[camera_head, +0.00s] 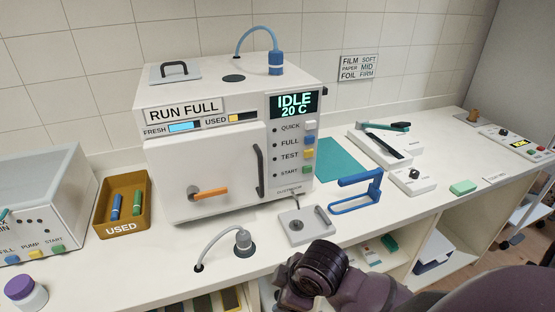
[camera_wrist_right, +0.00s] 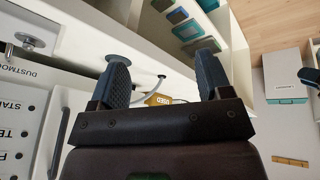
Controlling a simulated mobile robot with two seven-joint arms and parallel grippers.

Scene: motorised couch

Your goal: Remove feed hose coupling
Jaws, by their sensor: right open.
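A blue coupling (camera_head: 276,63) with a curved blue hose (camera_head: 254,33) stands on top of the white machine (camera_head: 205,165). A grey coupling (camera_head: 243,241) with a grey hose (camera_head: 212,246) stands on the counter in front of the machine; which of the two is the feed coupling I cannot tell. My right gripper (camera_wrist_right: 163,75) is open and empty in the right wrist view. A grey round part (camera_wrist_right: 123,61) shows beyond its left finger, apparently the grey coupling, partly hidden. In the head view my right wrist is at bottom centre, its fingertips unclear. My left gripper is out of view.
A blue clamp-like frame (camera_head: 358,192) and a small grey plate unit (camera_head: 304,225) stand right of the grey coupling. A brown USED bin (camera_head: 124,204) is left of the machine. An orange handle (camera_head: 209,193) projects from the machine door. Open shelves lie below the counter edge.

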